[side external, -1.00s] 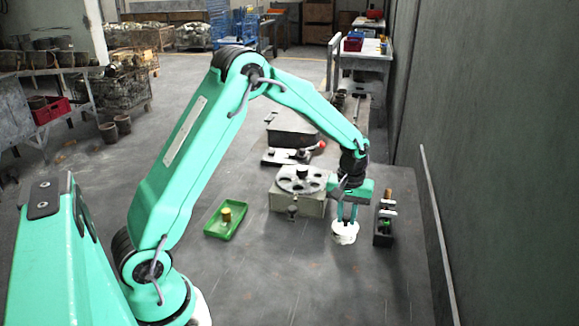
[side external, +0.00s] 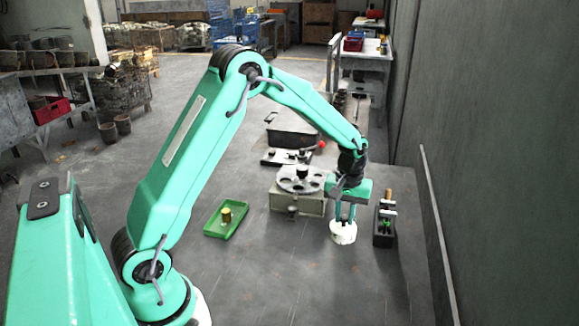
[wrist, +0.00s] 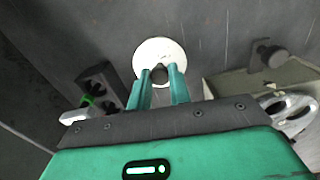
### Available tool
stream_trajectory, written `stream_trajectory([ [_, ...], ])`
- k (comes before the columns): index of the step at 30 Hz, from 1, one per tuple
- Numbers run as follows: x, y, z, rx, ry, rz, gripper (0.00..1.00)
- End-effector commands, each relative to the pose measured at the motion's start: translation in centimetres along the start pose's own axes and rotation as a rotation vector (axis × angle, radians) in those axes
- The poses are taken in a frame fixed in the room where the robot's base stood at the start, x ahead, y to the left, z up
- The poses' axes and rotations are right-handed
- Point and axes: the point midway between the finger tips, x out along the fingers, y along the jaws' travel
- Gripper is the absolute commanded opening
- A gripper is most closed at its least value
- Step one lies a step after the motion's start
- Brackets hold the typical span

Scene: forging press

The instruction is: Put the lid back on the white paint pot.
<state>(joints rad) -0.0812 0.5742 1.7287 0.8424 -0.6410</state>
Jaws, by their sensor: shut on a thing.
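The white paint pot (side external: 343,236) stands upright on the table, directly below my gripper (side external: 344,218) in the side view. In the wrist view a round white lid (wrist: 160,49) with a dark knob shows at the fingertips. My gripper (wrist: 159,73) is shut on the lid's knob, one finger on each side. The lid covers the pot from above in the wrist view, so the pot's opening is hidden. In the side view the lid and the pot's top merge into one white shape; I cannot tell whether the lid is fully seated.
A dark holder (side external: 384,228) with a green item stands close to the right of the pot. A grey block with a round holed plate (side external: 300,180) stands behind left. A green tray (side external: 225,220) holds a yellowish cylinder. The table in front is clear.

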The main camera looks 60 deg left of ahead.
Motion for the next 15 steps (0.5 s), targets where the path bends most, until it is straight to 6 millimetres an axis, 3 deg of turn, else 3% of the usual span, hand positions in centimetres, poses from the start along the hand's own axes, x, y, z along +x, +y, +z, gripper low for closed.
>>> stream_trajectory([
  [15, -0.60, 0.34, -0.49, 0.001, 0.003, 0.002, 0.00],
])
